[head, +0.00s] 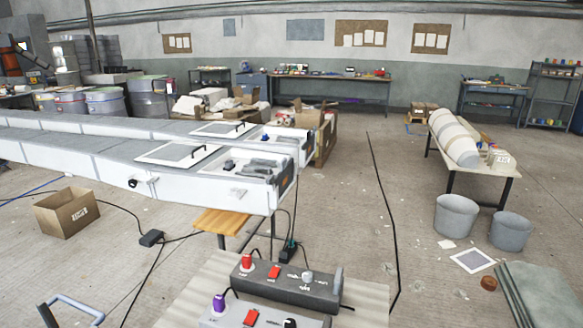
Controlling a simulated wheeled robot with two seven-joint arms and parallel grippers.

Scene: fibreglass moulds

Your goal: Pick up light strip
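I cannot pick out a light strip for certain in the head view. A thin, long black line (382,190) runs along the floor right of the moulds; I cannot tell if it is a cable or something else. Two long white moulds (215,190) reach in from the left, with dark-edged panels and small grey items in their open ends. Neither of my grippers is in view.
Two grey control boxes (290,287) with red and purple plugs stand close in front on a pale surface. A cardboard box (66,212), black cables and a black adapter (151,238) lie on the floor. Grey buckets (455,217) stand at right. Floor between is mostly clear.

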